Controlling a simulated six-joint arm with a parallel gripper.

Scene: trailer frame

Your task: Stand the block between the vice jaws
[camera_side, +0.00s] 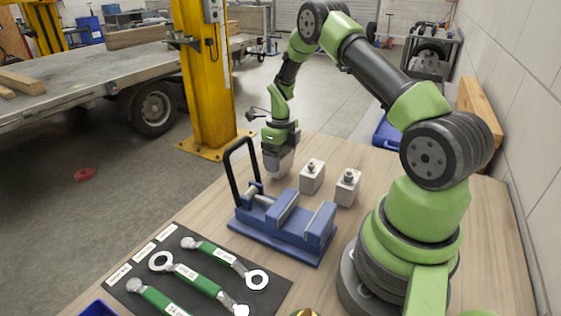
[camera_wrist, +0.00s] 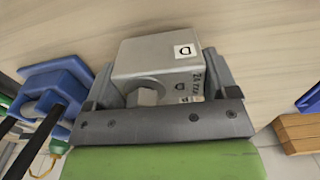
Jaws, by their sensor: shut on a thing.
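My gripper (camera_side: 279,158) is shut on a grey block (camera_wrist: 155,55), over the table just behind the vice. In the wrist view, the block sits between the two dark fingers of my gripper (camera_wrist: 163,82), with white labels on two of its faces. The side view does not show clearly whether its underside touches the table. The blue vice (camera_side: 270,239) stands in front of my gripper, with a gap between its jaws and nothing in it. Its black handle stands up at the left end. Part of the vice shows at the left of the wrist view (camera_wrist: 58,72).
Two light grey blocks with knobs on top, one nearer the gripper (camera_side: 312,178) and one farther right (camera_side: 346,190), stand behind the vice. A dark mat (camera_side: 205,285) with green-handled wrenches lies in front. A blue tray (camera_side: 386,133) is at the back right.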

